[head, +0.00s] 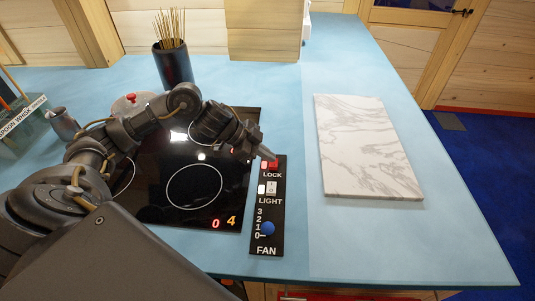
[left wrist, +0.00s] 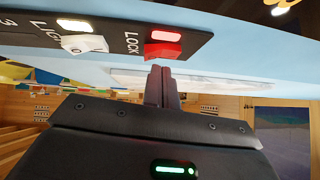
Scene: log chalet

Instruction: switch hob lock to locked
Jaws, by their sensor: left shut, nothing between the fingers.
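The hob lock is a red rocker switch (head: 273,165) at the top of the black control panel (head: 267,216), above the word LOCK. A red lamp (head: 264,165) beside it is lit. My left gripper (head: 271,157) reaches over the hob from the left, with its fingertips at the lock switch and partly covering it. In the left wrist view my shut, empty fingers (left wrist: 161,70) end just under the red switch (left wrist: 163,50). I cannot tell whether they touch it. My right gripper is not in view.
A white light switch (head: 271,188) and a blue fan slider (head: 267,229) lie lower on the panel. The black glass hob (head: 190,190) is under my left arm. A marble board (head: 365,145) lies to the right. A dark pot of sticks (head: 175,67) stands behind.

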